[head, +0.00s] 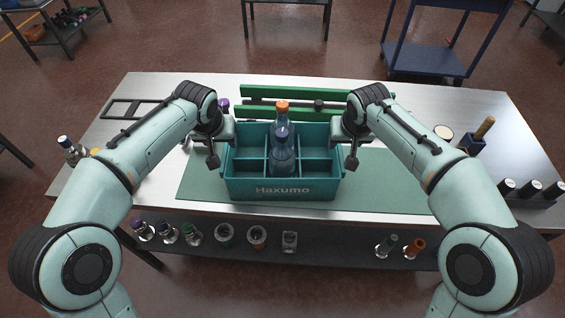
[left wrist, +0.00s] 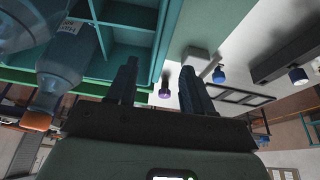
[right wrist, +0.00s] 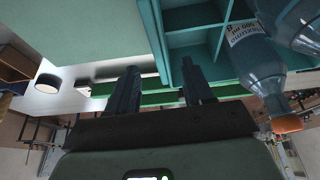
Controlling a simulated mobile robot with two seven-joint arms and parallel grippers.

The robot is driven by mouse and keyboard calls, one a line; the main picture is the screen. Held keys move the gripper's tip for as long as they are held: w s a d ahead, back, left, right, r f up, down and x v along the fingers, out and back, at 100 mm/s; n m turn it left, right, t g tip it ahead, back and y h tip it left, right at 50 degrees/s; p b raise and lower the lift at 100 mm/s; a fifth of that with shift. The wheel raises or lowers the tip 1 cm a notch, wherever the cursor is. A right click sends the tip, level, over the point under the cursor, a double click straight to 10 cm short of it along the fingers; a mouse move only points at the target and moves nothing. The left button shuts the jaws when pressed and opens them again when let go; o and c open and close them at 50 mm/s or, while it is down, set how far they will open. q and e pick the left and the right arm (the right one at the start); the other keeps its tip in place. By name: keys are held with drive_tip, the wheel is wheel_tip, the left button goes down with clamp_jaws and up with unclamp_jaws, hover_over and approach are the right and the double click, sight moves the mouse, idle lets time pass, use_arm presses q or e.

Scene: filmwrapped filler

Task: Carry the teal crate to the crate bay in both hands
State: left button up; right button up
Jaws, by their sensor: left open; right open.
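The teal crate (head: 283,190), marked "Haxumo", stands upright on a green mat in the middle of the table. Its compartments hold two bluish bottles: one with an orange cap (head: 282,106) at the back, one with a dark cap (head: 282,133) in front. The others I can see look empty. My left gripper (head: 212,158) is open at the crate's left end. My right gripper (head: 351,158) is open at its right end. In the left wrist view (left wrist: 157,88) and right wrist view (right wrist: 160,88), the fingers appear either side of an end wall; contact cannot be told.
Green slatted rails (head: 250,91) lie behind the crate. A dark frame (head: 130,108) and a bottle (head: 70,150) are at left. A brush holder (head: 474,142) and dark cylinders (head: 530,190) are at right. Several jars stand on a lower shelf (head: 330,255). A blue cart (head: 430,60) stands beyond.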

sight(226, 148)
use_arm(q)
drive_tip(key=x, duration=0.7)
drive_tip(key=shift+w, duration=0.15)
use_arm(e)
drive_tip(key=x, duration=0.7)
drive_tip(key=shift+w, duration=0.15)
use_arm(q)
clamp_jaws()
use_arm(e)
clamp_jaws()
